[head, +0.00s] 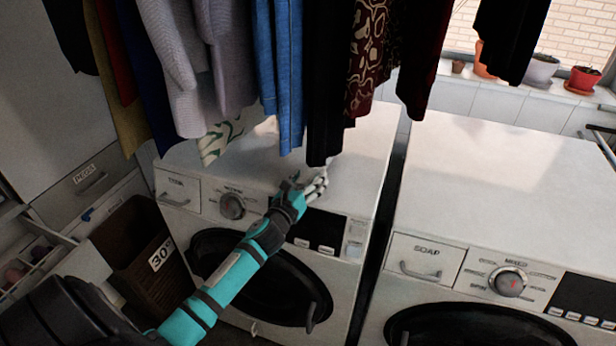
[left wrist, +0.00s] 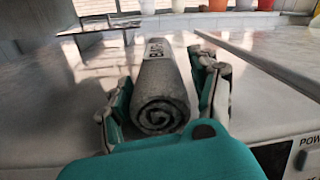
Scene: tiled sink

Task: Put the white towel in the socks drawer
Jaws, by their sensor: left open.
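A rolled grey towel (left wrist: 163,88) with dark lettering lies on the white washer top in the left wrist view, its spiral end facing me. No clearly white towel shows. My left gripper (head: 308,185) is over the left washer's top, near the front edge. Its fingers are open, one on each side of the roll; I cannot tell whether they touch it. In the head view the towel is not visible; hanging clothes cover that area. An open, divided drawer (head: 38,252) with small items shows at lower left; no socks label is readable. My right gripper is out of view.
Clothes (head: 290,75) hang low over the left washer (head: 290,125). A second washer (head: 500,165) stands to the right across a narrow gap. A brown basket (head: 130,250) marked 30 and a closed PEGS drawer (head: 92,180) are at left. Flowerpots (head: 540,70) stand behind.

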